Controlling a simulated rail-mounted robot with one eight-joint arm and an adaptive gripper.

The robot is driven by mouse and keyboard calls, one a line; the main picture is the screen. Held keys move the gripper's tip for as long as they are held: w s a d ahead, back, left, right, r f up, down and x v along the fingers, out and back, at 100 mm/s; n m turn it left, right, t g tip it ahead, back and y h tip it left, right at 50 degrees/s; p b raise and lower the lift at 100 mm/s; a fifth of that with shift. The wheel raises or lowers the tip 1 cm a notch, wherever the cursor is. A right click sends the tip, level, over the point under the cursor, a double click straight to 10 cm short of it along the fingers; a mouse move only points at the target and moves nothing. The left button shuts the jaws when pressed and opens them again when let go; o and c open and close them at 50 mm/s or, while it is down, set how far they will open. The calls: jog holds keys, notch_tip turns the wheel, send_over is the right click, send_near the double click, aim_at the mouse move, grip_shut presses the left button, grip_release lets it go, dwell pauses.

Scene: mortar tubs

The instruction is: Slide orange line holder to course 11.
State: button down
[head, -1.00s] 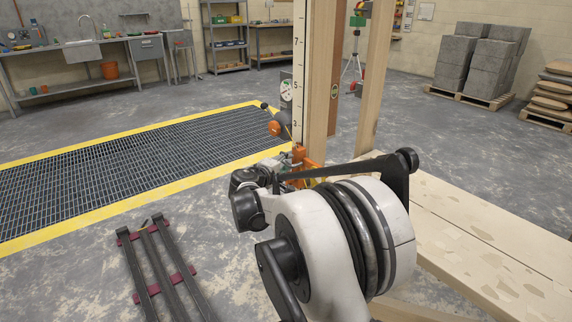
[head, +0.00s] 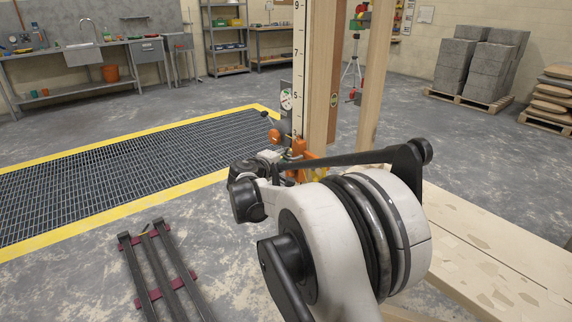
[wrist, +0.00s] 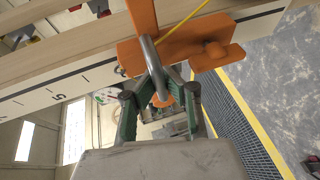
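The orange line holder (head: 301,148) sits low on the numbered white scale of the upright pole (head: 300,75), just below the lowest readable mark. In the wrist view the holder (wrist: 185,50) lies against the scale (wrist: 60,92), with a metal pin and a yellow line at it. My gripper (wrist: 155,75) has its green fingers drawn together around the pin, seemingly closed on the holder. In the head view my arm hides most of the gripper. The scale reads up to 9 at the top edge; mark 11 is not in view.
An orange knob (head: 273,135) and a round dial (head: 286,99) are beside the pole. A second timber post (head: 376,75) stands to the right. A plank platform (head: 490,250) fills the lower right. A floor grating (head: 120,165) lies left.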

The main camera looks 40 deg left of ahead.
notch_tip(320, 180, up, 54)
jog(key=p, duration=2.5)
jog(key=shift+r, duration=0.15)
jog(key=c, duration=1.8)
grip_release()
jog(key=shift+o, duration=0.2)
jog(key=v, duration=0.7)
jog(key=shift+s, duration=0.3)
